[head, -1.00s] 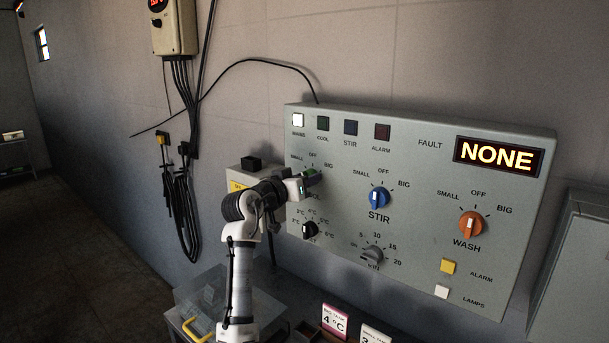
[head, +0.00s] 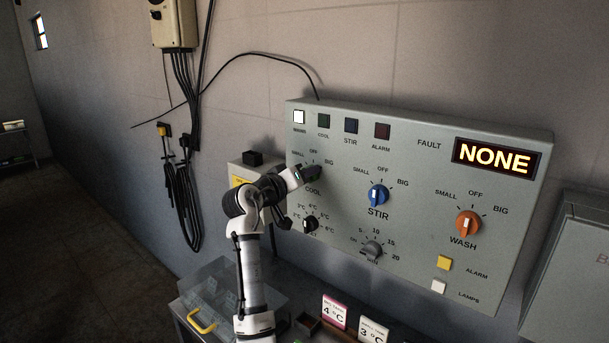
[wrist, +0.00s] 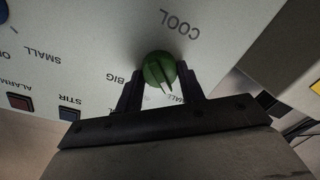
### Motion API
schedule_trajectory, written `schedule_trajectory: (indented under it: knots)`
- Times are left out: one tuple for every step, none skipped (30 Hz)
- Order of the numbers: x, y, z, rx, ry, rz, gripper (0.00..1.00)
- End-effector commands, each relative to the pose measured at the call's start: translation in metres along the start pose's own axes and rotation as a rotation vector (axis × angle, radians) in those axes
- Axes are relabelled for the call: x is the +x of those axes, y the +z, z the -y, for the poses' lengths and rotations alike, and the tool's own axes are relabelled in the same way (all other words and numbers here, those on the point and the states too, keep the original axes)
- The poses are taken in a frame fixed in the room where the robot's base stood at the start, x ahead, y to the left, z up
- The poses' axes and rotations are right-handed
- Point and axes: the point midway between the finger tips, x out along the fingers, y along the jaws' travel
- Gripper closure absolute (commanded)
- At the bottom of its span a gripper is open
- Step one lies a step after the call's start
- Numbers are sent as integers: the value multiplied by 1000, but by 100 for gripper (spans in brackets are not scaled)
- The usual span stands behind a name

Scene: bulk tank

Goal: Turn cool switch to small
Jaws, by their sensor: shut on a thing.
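The cool switch is a green round knob (wrist: 160,72), seen in the wrist view under the COOL label. My gripper (wrist: 160,88) has one dark finger on each side of the knob and is shut on it. In the head view my gripper (head: 312,174) is at the panel's left part and hides the knob. The labels SMALL, OFF and BIG stand around this switch; SMALL and OFF are partly covered in the wrist view. I cannot clearly tell which label the knob points to. The COOL lamp (head: 324,121) looks dark green.
The grey panel (head: 420,130) also bears a blue STIR knob (head: 378,195), an orange WASH knob (head: 468,223) and a black temperature knob (head: 310,223) just below my gripper. The display (head: 495,158) reads NONE. Cards (head: 335,312) stand below the panel.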

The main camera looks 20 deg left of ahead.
Motion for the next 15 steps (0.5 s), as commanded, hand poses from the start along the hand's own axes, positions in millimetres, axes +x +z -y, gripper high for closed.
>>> schedule_trajectory:
  knots:
    - [0,0,1,-3,-1,0,84]
    - [0,0,1,-3,0,0,84]
    - [0,0,1,-3,0,0,84]
    - [0,0,1,-3,0,0,84]
    - [0,0,1,-3,0,-1,84]
    - [0,0,1,-3,0,-1,84]
    - [0,0,1,-3,0,-1,84]
    - [0,0,1,-3,0,-1,59]
    - [0,0,1,-3,0,-1,54]
    - [0,0,1,-3,0,-1,50]
    - [0,0,1,-2,0,-1,46]
    - [0,0,1,-2,0,-1,41]
    - [0,0,0,-2,0,-1,40]
    - [0,0,0,-2,0,-1,40]
    - [0,0,0,-1,0,-1,40]
